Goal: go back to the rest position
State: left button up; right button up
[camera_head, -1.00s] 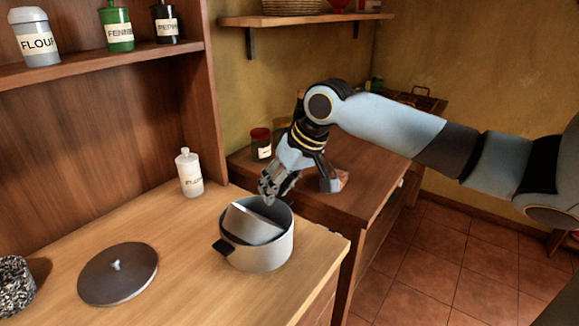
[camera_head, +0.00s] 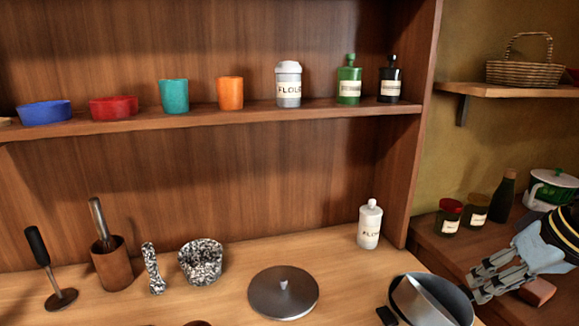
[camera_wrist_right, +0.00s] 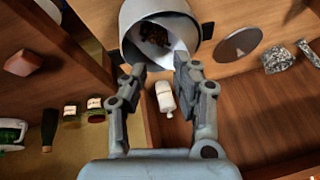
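My right gripper (camera_head: 494,277) is at the right edge in the head view, beside and a little above the grey pot (camera_head: 455,297). In the right wrist view my right gripper (camera_wrist_right: 157,72) has its two fingers spread apart with nothing between them. The pot also shows in the wrist view (camera_wrist_right: 196,22), just beyond the fingertips, with a grey metal vessel (camera_head: 415,303) tilted inside it. Dark contents show in the vessel's mouth in the wrist view. My left gripper is in neither view.
The round pot lid (camera_head: 283,293) lies on the counter. A white bottle (camera_head: 369,224), a speckled mortar (camera_head: 201,262) and a wooden holder (camera_head: 112,264) stand behind and left. The shelf (camera_head: 220,118) holds bowls, cups and jars. Right of the pot, a lower counter holds jars (camera_head: 449,216) and a dark bottle (camera_head: 502,197).

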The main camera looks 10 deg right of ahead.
jog(key=s+a+f+n+g+h, duration=0.1)
jog(key=s+a+f, duration=0.1)
jog(key=s+a, duration=0.5)
jog(key=s+a+f+n+h, duration=0.15)
jog(key=s+a, duration=0.25)
jog(key=s, duration=0.5)
notch_tip(320, 180, down, 37)
jog(key=s+d+g+b, duration=0.2)
jog(key=d+b, duration=0.1)
jog(key=b, duration=0.7)
jog(key=s+f+b, duration=0.3)
jog(key=s+f, duration=0.6)
jog(key=f, duration=0.3)
jog(key=s+f+b, duration=0.4)
jog(key=s+f, duration=0.5)
jog(key=f, duration=0.2)
jog(key=shift+d+f+m+g, duration=0.3)
jog(key=shift+f+m+g, duration=0.05)
jog(key=shift+g, duration=0.05)
jog(key=shift+o, duration=0.3)
jog(key=shift+s, duration=0.2)
